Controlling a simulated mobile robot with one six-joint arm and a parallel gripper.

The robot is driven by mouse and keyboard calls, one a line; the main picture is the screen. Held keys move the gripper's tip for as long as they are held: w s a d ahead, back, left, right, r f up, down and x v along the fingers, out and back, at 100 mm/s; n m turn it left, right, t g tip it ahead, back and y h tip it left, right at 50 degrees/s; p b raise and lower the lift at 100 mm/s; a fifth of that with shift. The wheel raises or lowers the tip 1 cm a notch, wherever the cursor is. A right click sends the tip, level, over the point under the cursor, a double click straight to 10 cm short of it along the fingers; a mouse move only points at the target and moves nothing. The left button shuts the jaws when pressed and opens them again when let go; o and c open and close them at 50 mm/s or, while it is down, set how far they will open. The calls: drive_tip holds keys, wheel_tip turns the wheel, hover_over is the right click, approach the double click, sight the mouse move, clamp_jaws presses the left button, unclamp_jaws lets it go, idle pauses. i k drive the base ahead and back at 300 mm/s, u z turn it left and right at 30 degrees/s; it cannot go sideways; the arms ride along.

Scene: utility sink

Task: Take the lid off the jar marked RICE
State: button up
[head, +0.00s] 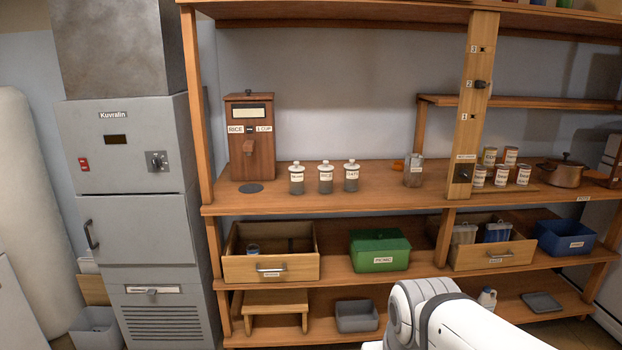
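Three small glass jars with white knobbed lids stand in a row on the middle shelf (390,190), left of centre. The middle jar (326,178) has a label that seems to read RICE, though the print is small. The left jar (297,179) has a label I cannot read surely. The right jar (351,175) seems to be marked OATS. All three lids are on, including the middle jar's lid (326,166). My white arm shows at the bottom, well below and in front of the jars. My gripper is out of view.
A wooden post (474,100) rises further right. The shelf in front of the jars is clear.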

sight(325, 166)
drive_tip(key=z, duration=0.1)
drive_tip(key=i, duration=0.9)
drive_tip(key=u, duration=0.1)
